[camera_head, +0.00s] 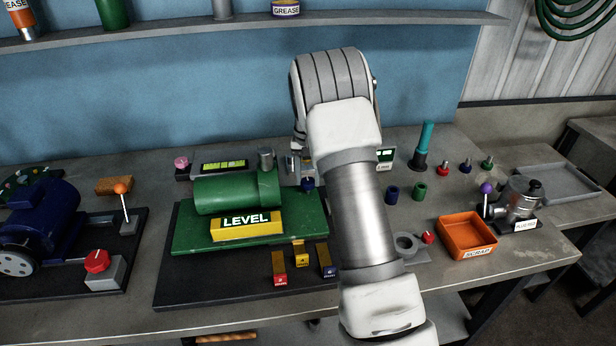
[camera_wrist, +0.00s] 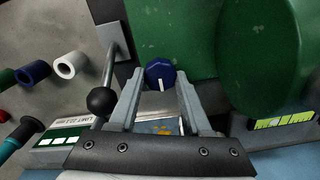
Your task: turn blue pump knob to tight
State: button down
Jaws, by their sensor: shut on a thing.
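The blue pump knob (camera_wrist: 160,69) is a small round knob with a white pointer line, beside the green pump base (camera_wrist: 190,30). In the wrist view the line points down toward my gripper's palm. My gripper (camera_wrist: 161,76) is shut on the knob, one finger on each side of it. In the head view the blue knob (camera_head: 307,184) shows just left of my arm, at the right end of the green pump (camera_head: 237,192). My gripper's fingers are mostly hidden behind my arm there. I see no readable tight mark by the knob.
A lever with a black ball (camera_wrist: 101,101) stands close left of my fingers in the wrist view. A yellow LEVEL block (camera_head: 246,226) lies before the pump. An orange scrap bin (camera_head: 466,236) and loose sleeves (camera_head: 392,194) are to the right. A shelf (camera_head: 160,38) runs above.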

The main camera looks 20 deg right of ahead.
aim_at(308, 181)
jog(key=shift+c, duration=1.8)
grip_release()
notch_tip(308, 181, up, 18)
jog(key=shift+f, duration=0.25)
